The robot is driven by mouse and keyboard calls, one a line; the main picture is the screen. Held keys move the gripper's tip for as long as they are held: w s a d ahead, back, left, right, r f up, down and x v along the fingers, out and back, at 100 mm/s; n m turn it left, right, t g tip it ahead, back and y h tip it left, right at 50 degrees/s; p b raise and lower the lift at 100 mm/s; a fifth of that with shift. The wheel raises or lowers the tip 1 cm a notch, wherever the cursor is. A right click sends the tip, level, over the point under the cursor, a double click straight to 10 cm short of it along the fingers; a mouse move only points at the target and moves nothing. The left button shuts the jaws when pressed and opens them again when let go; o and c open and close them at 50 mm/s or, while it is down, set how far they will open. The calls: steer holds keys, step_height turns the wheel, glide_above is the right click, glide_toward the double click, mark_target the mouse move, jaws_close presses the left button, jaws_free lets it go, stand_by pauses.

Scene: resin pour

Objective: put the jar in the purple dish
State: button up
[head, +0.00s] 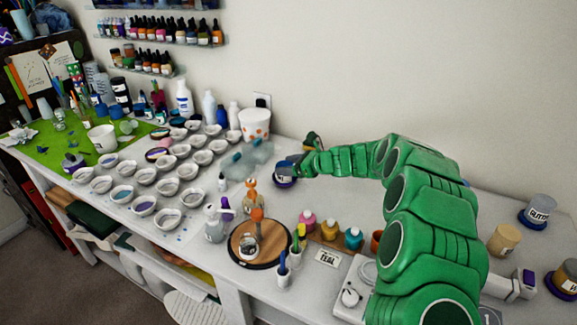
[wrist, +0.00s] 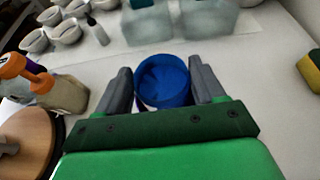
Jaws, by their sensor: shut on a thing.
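My gripper (head: 292,167) reaches to the back middle of the white table in the head view. In the wrist view its two grey fingers (wrist: 162,88) are shut on the jar (wrist: 163,80), which shows a round, bright blue top. In the head view the jar (head: 284,170) is small and partly covered by the fingers.
Translucent blocks (head: 250,158) and a white spotted bucket (head: 254,124) stand left of my gripper. A wooden turntable (head: 244,250), small bottles (head: 330,228) and many white cups (head: 168,187) are nearer. Other jars (head: 540,207) stand at the right.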

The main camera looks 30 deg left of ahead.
steer(key=shift+f, duration=0.35)
steer(key=o, duration=1)
steer(key=shift+o, duration=0.2)
steer(key=shift+r, duration=0.45)
steer(key=v, duration=1.2)
steer(key=shift+f, duration=0.15)
steer(key=shift+d, duration=0.1)
